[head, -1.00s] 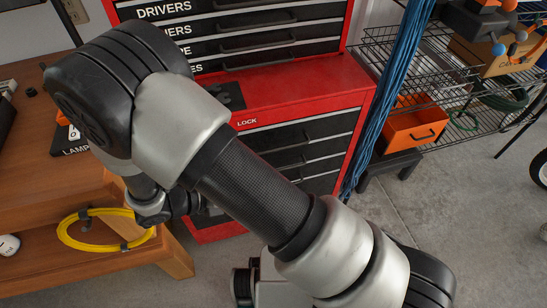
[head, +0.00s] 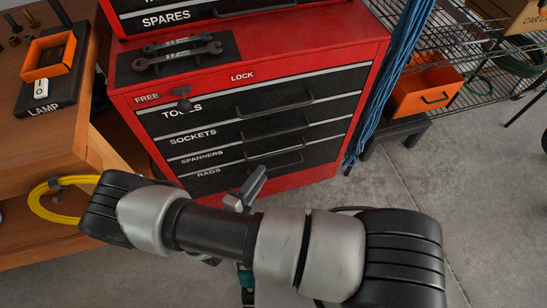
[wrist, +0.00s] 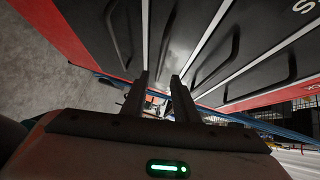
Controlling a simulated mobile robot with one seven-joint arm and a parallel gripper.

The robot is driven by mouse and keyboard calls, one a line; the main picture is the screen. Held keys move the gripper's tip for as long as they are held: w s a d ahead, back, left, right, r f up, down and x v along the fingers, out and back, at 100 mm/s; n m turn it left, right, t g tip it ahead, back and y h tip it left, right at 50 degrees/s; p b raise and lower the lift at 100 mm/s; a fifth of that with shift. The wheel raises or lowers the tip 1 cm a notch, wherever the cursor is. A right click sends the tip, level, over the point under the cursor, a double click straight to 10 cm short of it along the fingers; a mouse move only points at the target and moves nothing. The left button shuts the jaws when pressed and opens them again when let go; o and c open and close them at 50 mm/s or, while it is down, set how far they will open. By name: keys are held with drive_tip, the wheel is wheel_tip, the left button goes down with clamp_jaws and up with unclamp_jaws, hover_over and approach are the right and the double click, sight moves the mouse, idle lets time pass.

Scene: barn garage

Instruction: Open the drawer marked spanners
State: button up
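The red tool cabinet (head: 312,69) has black lower drawers marked tools, sockets, spanners and rags. The spanners drawer (head: 203,157) is third down and looks shut, as do the others. A dark lock knob (head: 182,92) on the cabinet's front edge stands by the word FREE, away from LOCK. My gripper (head: 257,181) is low in front of the lower drawers, partly hidden by my arm. In the wrist view my gripper (wrist: 158,88) has its two fingers apart with nothing between them. Dark drawer fronts with bar handles (wrist: 215,55) lie beyond the fingers there; which drawer is nearest I cannot tell.
Two spanners (head: 180,56) lie on a dark mat on the cabinet top. A wooden bench (head: 98,148) with a lamp-marked stand (head: 62,98) is at left. Blue cables (head: 393,90) hang by the cabinet's right side. An orange bin (head: 424,92) sits farther right.

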drive_tip(key=b+x, duration=0.1)
drive_tip(key=x, duration=0.8)
drive_tip(key=shift+w+d, duration=0.2)
drive_tip(key=shift+f, duration=0.1)
clamp_jaws()
idle(0.9)
